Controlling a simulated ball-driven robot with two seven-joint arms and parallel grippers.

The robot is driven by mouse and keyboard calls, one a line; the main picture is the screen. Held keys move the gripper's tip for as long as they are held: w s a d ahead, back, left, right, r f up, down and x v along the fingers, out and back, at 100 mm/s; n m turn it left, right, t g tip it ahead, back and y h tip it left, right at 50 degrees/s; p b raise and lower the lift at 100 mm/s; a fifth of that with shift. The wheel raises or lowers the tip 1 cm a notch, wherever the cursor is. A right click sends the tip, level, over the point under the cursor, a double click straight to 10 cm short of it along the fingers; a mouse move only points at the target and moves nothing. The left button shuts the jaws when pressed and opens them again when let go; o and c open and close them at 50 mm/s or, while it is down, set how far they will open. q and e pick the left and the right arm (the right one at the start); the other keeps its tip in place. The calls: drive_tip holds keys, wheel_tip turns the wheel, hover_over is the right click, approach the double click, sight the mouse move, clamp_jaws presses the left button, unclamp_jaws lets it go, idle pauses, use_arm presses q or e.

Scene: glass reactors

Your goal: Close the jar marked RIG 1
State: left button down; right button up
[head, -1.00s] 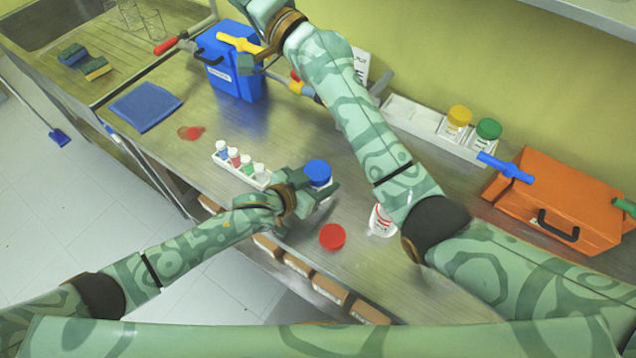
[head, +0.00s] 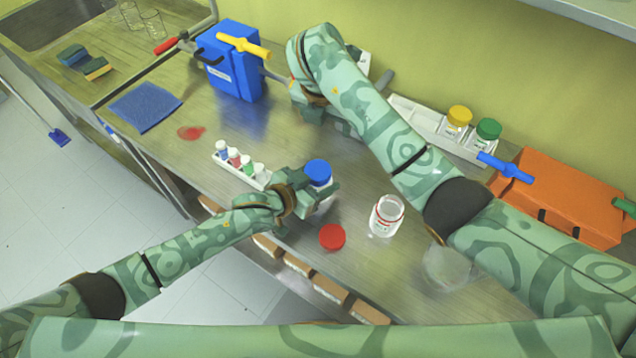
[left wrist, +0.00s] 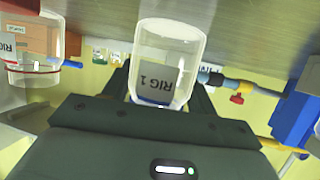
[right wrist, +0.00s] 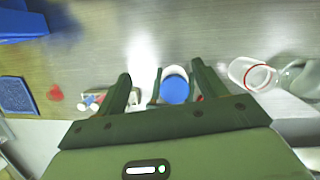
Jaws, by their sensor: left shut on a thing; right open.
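The jar marked RIG 1 (left wrist: 168,55) is clear glass with a grey label, upside down in the left wrist view. A blue lid (head: 317,172) sits on top of the jar; I cannot tell how tightly. In the right wrist view the blue lid (right wrist: 175,90) shows beyond the fingers of my right gripper (right wrist: 160,76), which is open and empty, apart from the lid. In the head view the right gripper is mostly hidden behind its own arm.
An open red-rimmed jar (head: 386,216) and a loose red lid (head: 332,236) stand nearby. A clear glass thing (head: 447,265) is at right. A rack of small bottles (head: 240,168) is left of the jar. A blue box (head: 235,70) and an orange box (head: 570,200) flank the bench.

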sight(318, 170)
drive_tip(key=s+g, duration=0.1)
drive_tip(key=s+a+m+g, duration=0.1)
drive_tip(key=s, duration=0.1)
drive_tip(key=s+g+y, duration=0.1)
drive_tip(key=s, duration=0.1)
drive_tip(key=shift+s+a+f+m, duration=0.1)
drive_tip(key=shift+a+f+m, duration=0.2)
drive_tip(key=shift+a+f, duration=0.1)
drive_tip(key=shift+f, duration=3.95)
drive_tip(key=c, duration=1)
drive_tip(key=o, duration=1.1)
